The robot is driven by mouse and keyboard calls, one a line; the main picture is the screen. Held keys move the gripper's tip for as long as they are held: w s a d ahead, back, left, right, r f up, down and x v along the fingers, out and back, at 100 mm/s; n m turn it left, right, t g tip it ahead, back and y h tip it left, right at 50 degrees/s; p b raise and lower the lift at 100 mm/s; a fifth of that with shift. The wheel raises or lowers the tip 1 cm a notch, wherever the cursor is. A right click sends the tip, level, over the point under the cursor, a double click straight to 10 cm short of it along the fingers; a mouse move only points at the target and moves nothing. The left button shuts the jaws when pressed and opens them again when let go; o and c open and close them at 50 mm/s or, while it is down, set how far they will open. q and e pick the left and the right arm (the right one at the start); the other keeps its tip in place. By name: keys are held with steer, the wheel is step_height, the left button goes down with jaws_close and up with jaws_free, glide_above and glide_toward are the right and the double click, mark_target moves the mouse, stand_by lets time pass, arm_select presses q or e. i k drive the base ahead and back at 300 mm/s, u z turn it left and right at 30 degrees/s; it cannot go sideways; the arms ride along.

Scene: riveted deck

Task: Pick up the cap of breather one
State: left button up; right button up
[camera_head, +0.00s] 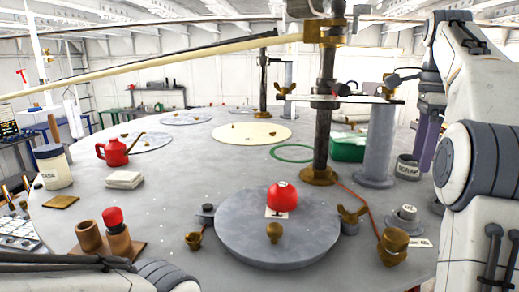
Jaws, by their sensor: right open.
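A red domed cap (283,196) sits near the middle of the round grey raised plate (240,240), at the front centre of the table. A small white label with a dark mark (278,213) shows at its front foot; I take this as breather one. What lies under the cap is hidden. My right gripper (402,78) is high at the upper right, beyond my arm and well away from the cap. It is open and small in view, and its fingers are hard to make out. Part of my left arm crosses the bottom left; its gripper does not show.
A dark upright pipe (324,130) with brass fittings stands behind the cap. A grey post (379,145) stands right of it. Brass wing nuts (352,214) and a brass knob (274,231) surround the cap. A red-topped brown cylinder (117,240) stands at left.

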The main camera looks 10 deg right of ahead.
mark_target(281, 196)
steer(key=k, duration=1)
